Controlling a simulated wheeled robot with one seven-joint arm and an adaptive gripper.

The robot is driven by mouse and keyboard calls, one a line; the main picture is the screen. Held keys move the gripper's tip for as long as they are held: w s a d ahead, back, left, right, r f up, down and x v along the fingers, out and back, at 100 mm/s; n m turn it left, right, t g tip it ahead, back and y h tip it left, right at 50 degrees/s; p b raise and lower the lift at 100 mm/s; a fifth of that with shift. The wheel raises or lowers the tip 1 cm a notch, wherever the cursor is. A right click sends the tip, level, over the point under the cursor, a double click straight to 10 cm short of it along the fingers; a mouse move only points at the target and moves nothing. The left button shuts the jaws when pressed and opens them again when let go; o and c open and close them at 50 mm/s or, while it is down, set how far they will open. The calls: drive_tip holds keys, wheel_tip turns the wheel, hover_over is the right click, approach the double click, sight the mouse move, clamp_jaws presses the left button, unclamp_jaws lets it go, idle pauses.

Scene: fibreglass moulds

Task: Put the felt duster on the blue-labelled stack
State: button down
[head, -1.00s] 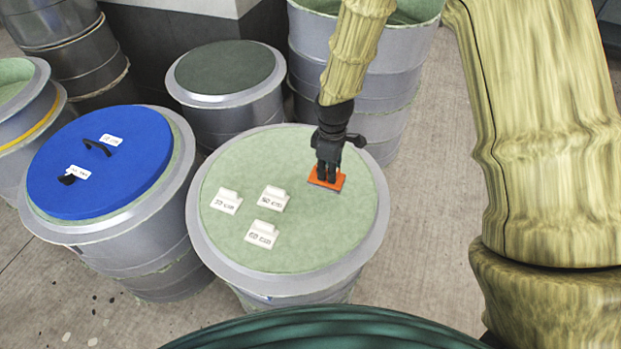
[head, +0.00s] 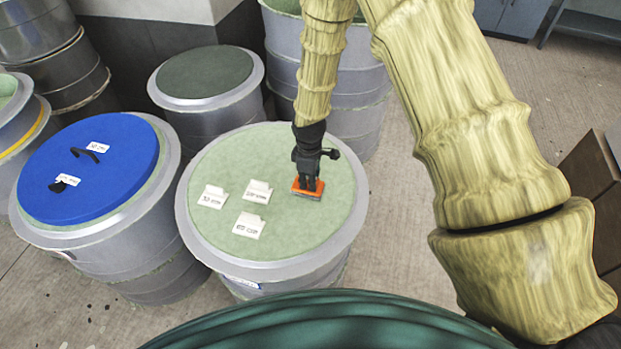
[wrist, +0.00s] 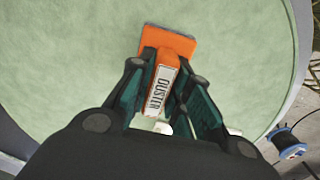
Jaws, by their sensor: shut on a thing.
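The felt duster (head: 317,192) is an orange block with a grey underside. My gripper (head: 308,178) is shut on it, above the right part of a round pale-green drum top (head: 275,157). The duster is at or just above that surface; I cannot tell whether it touches. In the wrist view the duster (wrist: 176,42) sits between the fingers of my gripper (wrist: 163,88), its white DUSTER label facing the camera.
A dark-topped drum (head: 205,72) stands behind, and a tall drum (head: 365,95) behind right. A blue spool (wrist: 288,143) lies at right in the wrist view.

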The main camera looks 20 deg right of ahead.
drive_tip(key=shift+w+f, duration=0.3)
drive_tip(key=shift+s+d, duration=0.1)
drive_tip(key=shift+s, duration=0.15)
drive_tip(key=c, duration=1.3)
unclamp_jaws()
drive_tip(key=shift+r, duration=0.1)
drive_tip(key=shift+r+b, duration=1.8)
drive_tip(key=shift+r, duration=4.25)
